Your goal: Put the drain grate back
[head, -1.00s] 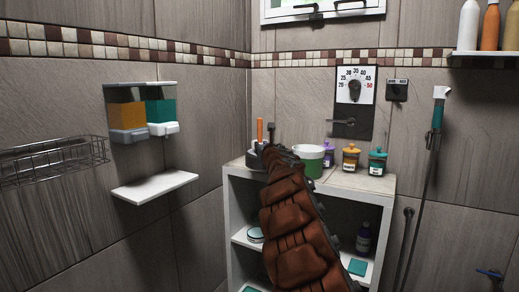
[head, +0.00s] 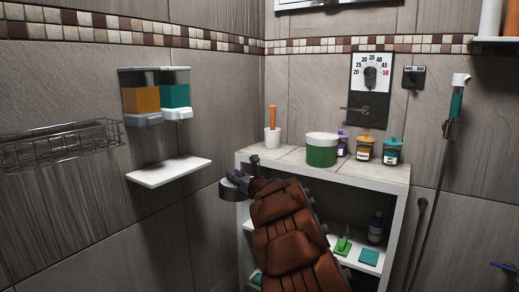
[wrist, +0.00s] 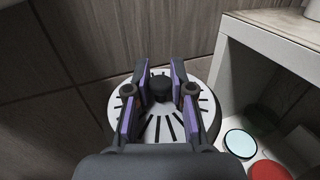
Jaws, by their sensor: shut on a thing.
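The drain grate (wrist: 162,116) is a pale round disc with dark radial slots and a black knob at its centre. In the wrist view my gripper (wrist: 161,80) has its purple-padded fingers closed around that knob, with the disc below them. In the head view the grate (head: 231,193) shows as a small grey round shape beside the left front of the white cabinet, lower than its top. My gripper (head: 238,178) is just above it, partly hidden by my brown-covered arm. The drain opening is not in view.
The white cabinet (head: 375,179) stands close on the right, with a green-and-white tub (head: 321,150), several jars and a white cup (head: 272,137) on top. A white wall shelf (head: 168,170) juts out at left below two dispensers (head: 155,97). A wire basket (head: 62,146) hangs further left.

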